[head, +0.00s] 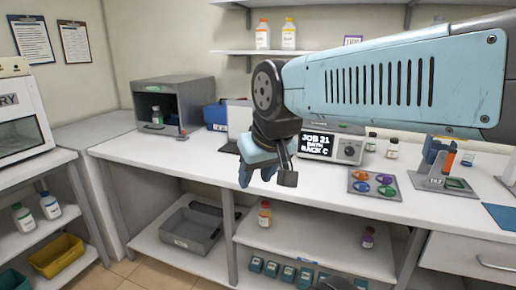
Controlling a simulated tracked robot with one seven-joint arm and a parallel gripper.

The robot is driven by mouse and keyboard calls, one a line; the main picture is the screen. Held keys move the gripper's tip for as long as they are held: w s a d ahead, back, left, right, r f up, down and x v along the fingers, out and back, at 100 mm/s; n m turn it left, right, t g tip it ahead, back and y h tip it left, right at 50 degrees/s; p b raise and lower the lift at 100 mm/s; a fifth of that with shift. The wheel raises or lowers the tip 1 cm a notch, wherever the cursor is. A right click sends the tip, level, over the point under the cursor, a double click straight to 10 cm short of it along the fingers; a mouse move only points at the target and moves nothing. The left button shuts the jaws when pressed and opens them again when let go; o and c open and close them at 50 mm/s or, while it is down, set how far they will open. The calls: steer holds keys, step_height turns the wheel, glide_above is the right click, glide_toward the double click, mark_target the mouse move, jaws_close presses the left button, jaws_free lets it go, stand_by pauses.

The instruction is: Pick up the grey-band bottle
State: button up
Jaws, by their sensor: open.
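I cannot make out a grey band for sure on any bottle. Two small bottles stand on the bench right of the display box: one with a dark cap (371,142) and one with a pale label (392,149); their bands are too small to tell. My gripper (265,180) hangs in front of the bench's front edge, left of the display box, pointing down. Its jaws are open and I see nothing between them. It is apart from every bottle that I can see. My arm crosses the upper right and hides part of the back wall and bench.
A display box (318,145) reads "JOB 21 BATH RACK C". A tray of coloured discs (374,185) and a grey stand (433,181) are to its right. A grey cabinet (177,93) holds a green-banded bottle (157,116).

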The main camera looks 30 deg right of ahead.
steer(key=shift+w+a, duration=0.1)
steer(key=shift+w, duration=0.1)
steer(key=shift+o, duration=0.3)
